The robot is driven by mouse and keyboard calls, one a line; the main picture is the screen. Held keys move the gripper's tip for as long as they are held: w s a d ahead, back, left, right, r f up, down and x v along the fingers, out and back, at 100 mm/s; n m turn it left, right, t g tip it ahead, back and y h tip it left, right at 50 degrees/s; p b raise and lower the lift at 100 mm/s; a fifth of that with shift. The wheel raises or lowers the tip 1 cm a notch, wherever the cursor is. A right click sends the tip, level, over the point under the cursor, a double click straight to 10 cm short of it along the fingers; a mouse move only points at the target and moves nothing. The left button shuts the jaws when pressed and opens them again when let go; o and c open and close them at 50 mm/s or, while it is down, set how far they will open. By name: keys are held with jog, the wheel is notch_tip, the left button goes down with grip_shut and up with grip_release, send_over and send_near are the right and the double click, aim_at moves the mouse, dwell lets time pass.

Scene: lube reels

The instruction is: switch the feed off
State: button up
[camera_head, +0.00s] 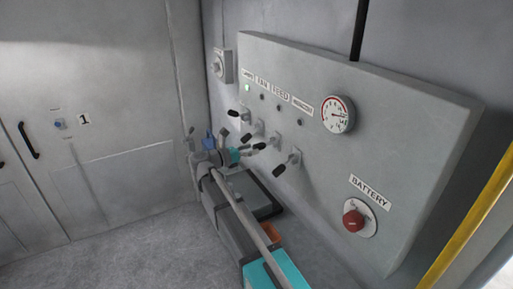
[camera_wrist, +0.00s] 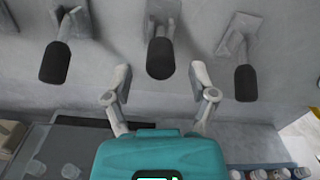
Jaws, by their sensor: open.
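The FEED label is on the grey wall panel (camera_head: 405,110), third in a row of labels, with a dark lamp below it. Below the lamps is a row of levers with black grips. The third, the FEED lever (camera_head: 260,146), has its grip pointing out from the panel. My gripper (camera_head: 250,151) is close by it. In the wrist view, a black-gripped lever (camera_wrist: 160,58), apparently FEED, is centred ahead of my gripper (camera_wrist: 158,82). The two fingers are spread wide, one on each side below the grip, with no contact visible.
Neighbouring levers stand close on the left (camera_wrist: 55,62) and right (camera_wrist: 246,83). The first lamp (camera_head: 248,87) glows green. A gauge (camera_head: 338,114) and a red BATTERY knob (camera_head: 353,220) are to the right. A yellow rail (camera_head: 465,225) runs at the right edge.

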aim_at(258, 147)
jog(key=shift+x, duration=1.55)
grip_shut()
